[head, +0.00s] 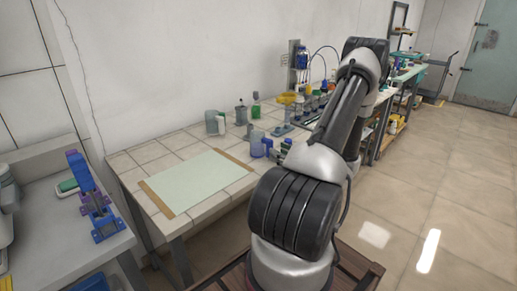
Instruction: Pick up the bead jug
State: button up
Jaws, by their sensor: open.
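I cannot tell for sure which vessel is the bead jug. A grey, see-through jug-like vessel (215,123) stands upright at the back of the tiled bench (150,153), with some green at its side. A bluish see-through vessel (257,146) stands nearer, just right of the pale green mat, with small blue and dark items close to it. The contents of both are too small to make out. My arm rises from the bottom centre and leans up to the right, in front of the bench's right part. My gripper is not visible; the arm links may hide it.
The pale green mat (200,181) with brown end strips lies bare on the bench. Dark and green bottles (255,107) stand near the wall, and a rack with bottles (305,106) stands farther right. A grey side table (60,225) holds a blue-purple stand (92,197). Floor at right is clear.

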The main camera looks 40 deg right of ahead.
aim_at(268, 146)
jog(key=w, duration=0.7)
jog(key=shift+a, duration=0.15)
jog(key=shift+r, duration=0.1)
jog(key=shift+c, duration=0.2)
grip_shut()
